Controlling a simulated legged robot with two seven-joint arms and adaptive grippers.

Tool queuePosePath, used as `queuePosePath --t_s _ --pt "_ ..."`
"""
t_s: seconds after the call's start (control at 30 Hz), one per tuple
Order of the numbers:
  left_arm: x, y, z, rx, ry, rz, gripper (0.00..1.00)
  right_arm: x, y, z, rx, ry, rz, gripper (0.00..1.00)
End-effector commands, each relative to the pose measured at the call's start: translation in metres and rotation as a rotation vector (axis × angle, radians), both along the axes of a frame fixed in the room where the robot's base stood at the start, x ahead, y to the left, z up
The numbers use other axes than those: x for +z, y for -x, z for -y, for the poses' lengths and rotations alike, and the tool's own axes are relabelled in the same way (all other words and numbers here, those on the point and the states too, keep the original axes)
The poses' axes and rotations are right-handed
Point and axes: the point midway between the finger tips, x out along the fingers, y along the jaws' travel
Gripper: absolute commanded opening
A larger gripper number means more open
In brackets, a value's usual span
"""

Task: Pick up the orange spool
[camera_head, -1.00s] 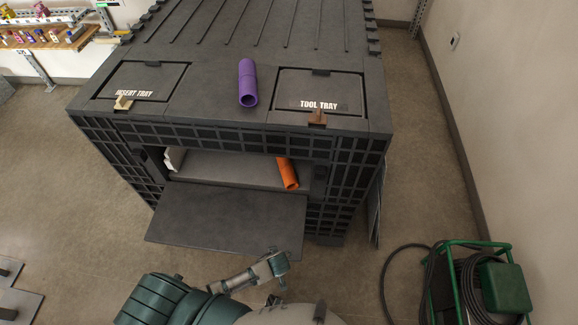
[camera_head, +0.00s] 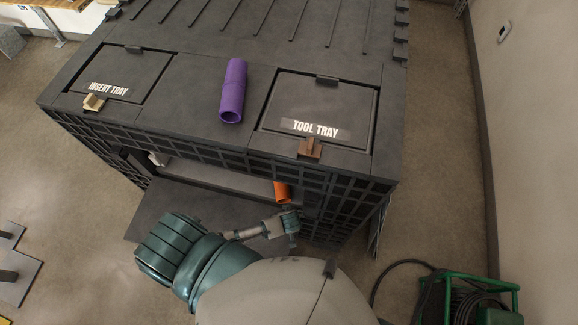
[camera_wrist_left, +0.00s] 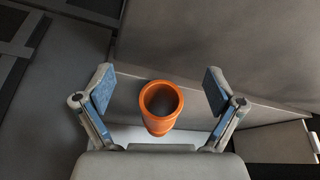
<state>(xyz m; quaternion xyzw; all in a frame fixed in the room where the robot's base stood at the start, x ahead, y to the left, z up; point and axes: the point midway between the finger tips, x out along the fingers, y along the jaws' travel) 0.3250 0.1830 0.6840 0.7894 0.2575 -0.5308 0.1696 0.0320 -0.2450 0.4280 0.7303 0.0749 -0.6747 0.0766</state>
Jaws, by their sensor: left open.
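The orange spool (camera_head: 282,191) lies in the cart's open front compartment, near its right end. In the wrist view the orange spool (camera_wrist_left: 161,106) shows its open round end between the two fingers. My left gripper (camera_wrist_left: 160,92) is open, with a blue-padded finger on each side of the spool and a gap on both sides. In the head view my left gripper (camera_head: 291,222) is just in front of the spool, at the compartment opening. The spool's far end is hidden in the head view. My right gripper is not seen.
A purple spool (camera_head: 232,91) lies on the cart top between the insert tray lid (camera_head: 120,72) and the tool tray lid (camera_head: 322,107). The lowered front flap (camera_head: 165,209) lies under my arm. A green-framed reel (camera_head: 470,295) stands on the floor at right.

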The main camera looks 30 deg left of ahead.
Motion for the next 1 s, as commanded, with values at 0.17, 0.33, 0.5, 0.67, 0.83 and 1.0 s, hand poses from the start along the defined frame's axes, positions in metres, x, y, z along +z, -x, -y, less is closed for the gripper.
queuePosePath --t_s 0.17,0.33,0.5,0.67,0.83,1.0 --pt "0.001 -0.021 -0.015 0.000 -0.005 0.002 0.94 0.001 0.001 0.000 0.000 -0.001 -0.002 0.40" --pt "-0.001 -0.048 -0.033 0.000 -0.005 -0.001 0.94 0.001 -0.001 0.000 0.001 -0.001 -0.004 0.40" --pt "-0.001 -0.060 -0.041 0.001 -0.003 -0.004 0.94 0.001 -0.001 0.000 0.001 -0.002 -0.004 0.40" --pt "0.000 -0.076 -0.054 0.001 -0.004 -0.001 0.94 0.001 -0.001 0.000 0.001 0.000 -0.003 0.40" --pt "-0.001 -0.099 -0.071 0.001 -0.004 -0.003 0.94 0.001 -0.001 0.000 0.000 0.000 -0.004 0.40" --pt "-0.013 -0.102 -0.073 -0.001 -0.003 -0.004 0.94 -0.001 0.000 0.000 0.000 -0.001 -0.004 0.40"
